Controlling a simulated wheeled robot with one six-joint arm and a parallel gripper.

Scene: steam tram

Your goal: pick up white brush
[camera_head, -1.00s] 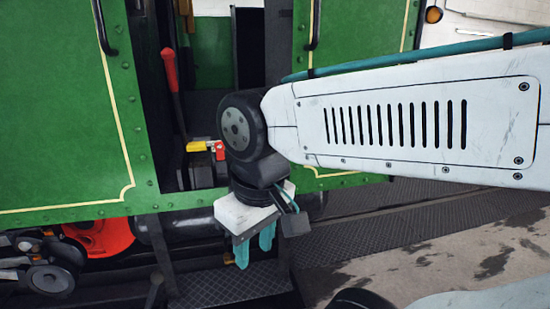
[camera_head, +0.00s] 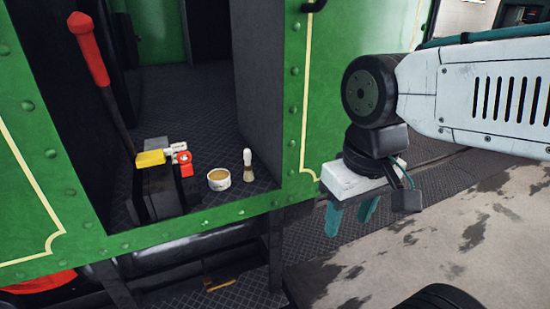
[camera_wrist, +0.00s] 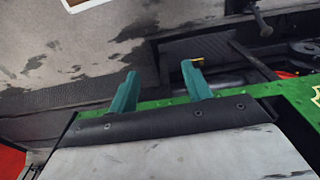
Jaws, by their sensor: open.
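The white brush (camera_head: 248,164) stands upright on the dark tread-plate floor of the tram's doorway, white handle up and tan bristles down. It is just right of a small round tin. My gripper (camera_head: 350,218) hangs to the right of the doorway, outside the green side panel, pointing down. Its two teal fingers are apart with nothing between them. In the wrist view the open fingers (camera_wrist: 158,85) show over the ground and the tram's step; the brush is not in that view.
The round tin (camera_head: 219,179) stands close left of the brush. The green door edge (camera_head: 292,120) lies between my gripper and the brush. A step (camera_head: 240,298) is below.

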